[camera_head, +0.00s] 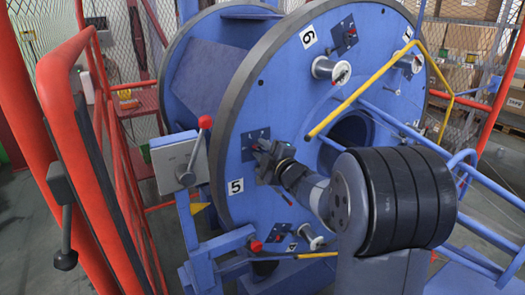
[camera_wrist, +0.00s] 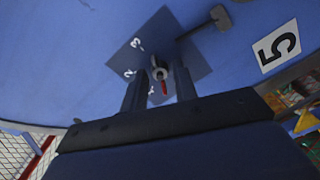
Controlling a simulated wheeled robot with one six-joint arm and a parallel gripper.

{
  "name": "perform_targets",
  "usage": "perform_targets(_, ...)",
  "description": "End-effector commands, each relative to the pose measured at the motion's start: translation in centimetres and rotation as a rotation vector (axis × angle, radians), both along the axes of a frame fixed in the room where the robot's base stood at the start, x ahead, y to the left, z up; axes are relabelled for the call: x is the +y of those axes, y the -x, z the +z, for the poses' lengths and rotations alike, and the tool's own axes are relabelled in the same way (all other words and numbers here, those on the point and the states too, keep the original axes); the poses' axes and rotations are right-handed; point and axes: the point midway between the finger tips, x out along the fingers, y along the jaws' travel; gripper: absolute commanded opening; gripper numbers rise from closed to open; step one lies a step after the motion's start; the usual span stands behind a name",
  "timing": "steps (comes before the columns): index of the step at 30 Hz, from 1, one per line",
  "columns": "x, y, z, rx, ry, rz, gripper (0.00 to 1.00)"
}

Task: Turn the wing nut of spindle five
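The spindle five wing nut (camera_wrist: 159,71) is a small grey piece with a red tip. It sits on a dark blue plate marked with small white numerals, of which a 2 and a 3 are readable. The red tip points down in the wrist view, near a partly hidden mark. My gripper (camera_wrist: 160,80) is open, one finger on each side of the nut, with gaps showing between. In the head view my gripper (camera_head: 264,150) is at the plate above the "5" label (camera_head: 236,187) and hides the nut.
The label 5 also shows in the wrist view (camera_wrist: 277,46), beside a grey bracket (camera_wrist: 218,18). A large blue disc (camera_head: 285,95) carries other spindles, including a white spool (camera_head: 325,68) below label 6. A yellow bar (camera_head: 360,88) and a red-knobbed lever box (camera_head: 180,160) stand near my arm.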

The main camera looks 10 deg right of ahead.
Motion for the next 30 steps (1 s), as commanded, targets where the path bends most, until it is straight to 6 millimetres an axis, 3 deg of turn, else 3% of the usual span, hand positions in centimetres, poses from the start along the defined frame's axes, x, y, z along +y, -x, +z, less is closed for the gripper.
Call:
perform_targets(10,0.00,0.03,0.00,0.000,0.000,0.000,0.00)
perform_targets(20,0.00,0.03,-0.18,-0.007,0.016,0.001,0.00)
perform_targets(30,0.01,0.04,-0.59,-0.079,0.231,0.001,0.00)
